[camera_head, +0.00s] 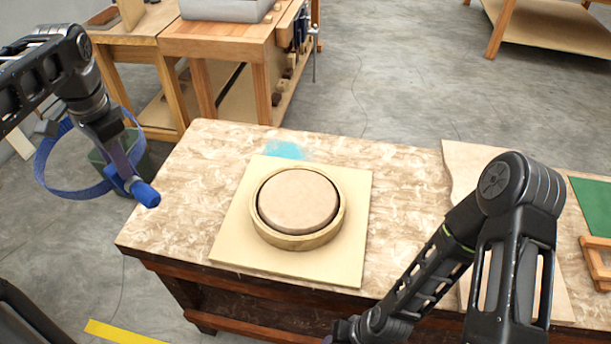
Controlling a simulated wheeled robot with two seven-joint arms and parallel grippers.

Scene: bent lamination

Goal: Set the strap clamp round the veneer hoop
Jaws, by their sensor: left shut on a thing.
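The veneer hoop (337,228) is a pale wooden ring around a round form (297,200), with a dark gap between them. It lies on a square light board (240,255) on the workbench. The strap clamp (50,160) is a blue loop with a bright blue handle (146,194). My left gripper (125,180) is shut on the strap clamp and holds it off the bench's left side, apart from the hoop. My right arm comes in at the lower right. Its gripper (345,330) is at the bottom edge, mostly cut off, and its fingers do not show clearly.
The workbench (400,190) has clear room around the board and a turquoise smear (284,149) behind it. A thin wavy-edged sheet (465,165) lies at right, near a green sheet (592,205) and a wooden frame (597,262). A green bin (120,165) stands on the floor behind the strap.

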